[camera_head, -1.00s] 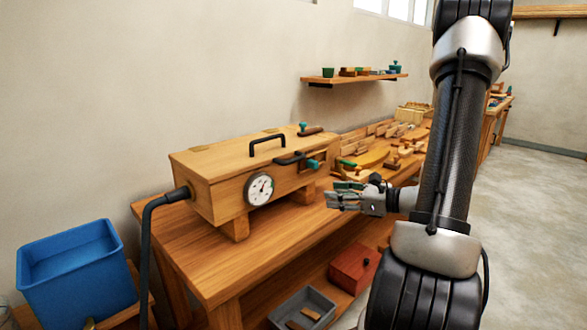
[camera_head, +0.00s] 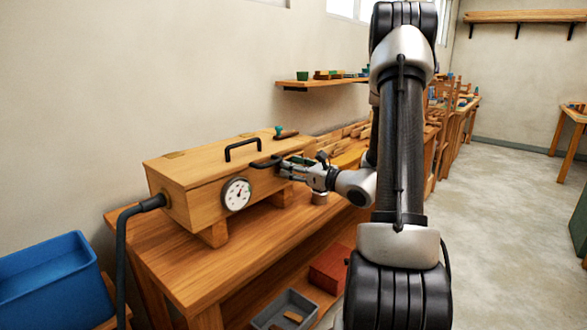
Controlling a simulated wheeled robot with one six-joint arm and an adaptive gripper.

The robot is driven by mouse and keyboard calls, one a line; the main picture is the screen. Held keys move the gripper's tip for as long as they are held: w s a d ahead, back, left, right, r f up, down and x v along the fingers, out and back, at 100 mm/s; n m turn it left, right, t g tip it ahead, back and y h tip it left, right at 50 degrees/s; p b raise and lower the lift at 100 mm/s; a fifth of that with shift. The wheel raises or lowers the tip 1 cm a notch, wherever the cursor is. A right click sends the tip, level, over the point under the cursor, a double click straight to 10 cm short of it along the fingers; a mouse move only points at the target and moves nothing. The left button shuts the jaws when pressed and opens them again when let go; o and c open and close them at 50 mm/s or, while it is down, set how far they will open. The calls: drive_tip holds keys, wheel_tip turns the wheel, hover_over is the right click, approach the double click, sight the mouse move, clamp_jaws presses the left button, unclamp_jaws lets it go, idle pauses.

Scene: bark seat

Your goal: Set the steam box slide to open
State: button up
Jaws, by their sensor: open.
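The steam box (camera_head: 200,168) is a long wooden box on the workbench, with a black carry handle (camera_head: 242,146) on its lid and a round white dial (camera_head: 236,194) on its front. A dark bar (camera_head: 266,162) sticks out from the front near its right end. My gripper (camera_head: 284,168) is open at the box's right front, close beside this bar. The teal knob on that part of the front is hidden behind my gripper. I cannot tell whether the fingers touch anything, or how the slide is set.
A black hose (camera_head: 122,250) runs from the box's left end. A dark-based item with a teal knob (camera_head: 282,133) lies on the lid. Wooden pieces (camera_head: 345,135) crowd the bench behind my gripper. A blue tub (camera_head: 50,280) stands at left. Open floor (camera_head: 510,240) lies at right.

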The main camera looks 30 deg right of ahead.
clamp_jaws()
drive_tip(key=shift+w+d, duration=0.3)
drive_tip(key=shift+d, duration=0.55)
drive_tip(key=shift+w+d, duration=0.35)
drive_tip(key=shift+d, duration=0.5)
drive_tip(key=shift+w+d, duration=0.3)
drive_tip(key=shift+d, duration=0.55)
unclamp_jaws()
drive_tip(key=shift+d, duration=0.1)
drive_tip(key=v, duration=1.2)
